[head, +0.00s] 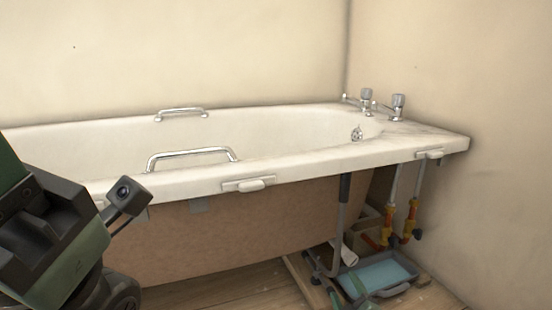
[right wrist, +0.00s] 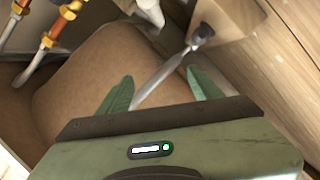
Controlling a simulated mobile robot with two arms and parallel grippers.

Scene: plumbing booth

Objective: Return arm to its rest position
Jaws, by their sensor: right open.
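In the head view a grey rod (head: 338,235) with a black upper end stands near the bath's front.
The white bath (head: 330,158) with chrome handles and taps fills the middle. Walls close off the back and right. Wooden floor shows in front.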

